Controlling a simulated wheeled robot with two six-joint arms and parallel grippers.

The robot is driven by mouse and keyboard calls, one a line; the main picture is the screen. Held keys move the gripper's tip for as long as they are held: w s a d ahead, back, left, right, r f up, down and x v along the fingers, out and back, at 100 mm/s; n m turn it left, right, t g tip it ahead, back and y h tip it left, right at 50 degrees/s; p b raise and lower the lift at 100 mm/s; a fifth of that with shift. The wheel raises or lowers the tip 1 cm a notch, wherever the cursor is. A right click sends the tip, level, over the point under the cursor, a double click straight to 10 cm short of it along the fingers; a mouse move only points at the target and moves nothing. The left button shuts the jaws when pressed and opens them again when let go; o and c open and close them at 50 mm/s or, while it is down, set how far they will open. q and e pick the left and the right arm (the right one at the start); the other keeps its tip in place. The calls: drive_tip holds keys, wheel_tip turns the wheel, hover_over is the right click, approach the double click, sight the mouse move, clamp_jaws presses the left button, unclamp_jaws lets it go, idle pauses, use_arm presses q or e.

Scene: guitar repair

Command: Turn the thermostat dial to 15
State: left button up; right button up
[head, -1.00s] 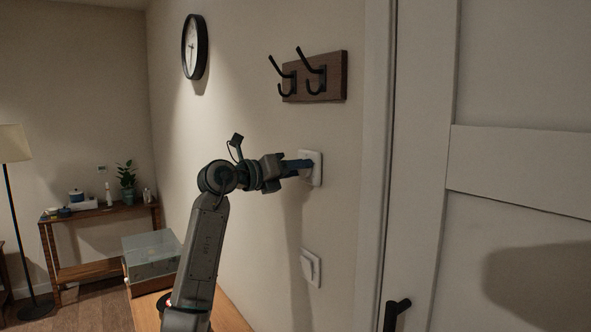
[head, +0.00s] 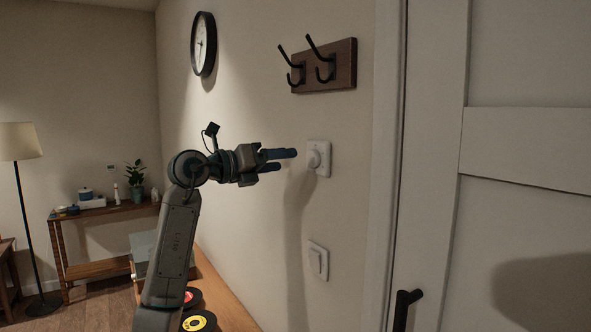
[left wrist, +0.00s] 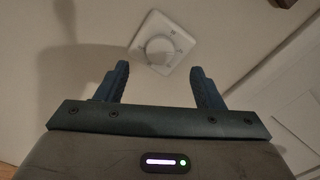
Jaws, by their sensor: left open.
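The thermostat is a white square plate (head: 325,149) on the wall with a round white dial (head: 313,159) on its front. It also shows in the left wrist view (left wrist: 176,29), beyond my fingertips, with its dial (left wrist: 160,48) between them in the picture. The marks on it are too small to read. My left gripper (head: 284,160) is open and empty, with blue fingers pointing at the dial. A gap shows between the fingertips and the dial. My right gripper is not in view.
A light switch (head: 317,261) is on the wall below the thermostat. A wooden rack with black hooks (head: 325,66) is above it. A white door with a black handle (head: 404,306) is at right. A wooden surface below holds records (head: 198,321).

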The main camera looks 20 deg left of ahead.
use_arm(q)
drive_tip(key=shift+b+v, duration=0.45)
drive_tip(key=shift+v, duration=1.35)
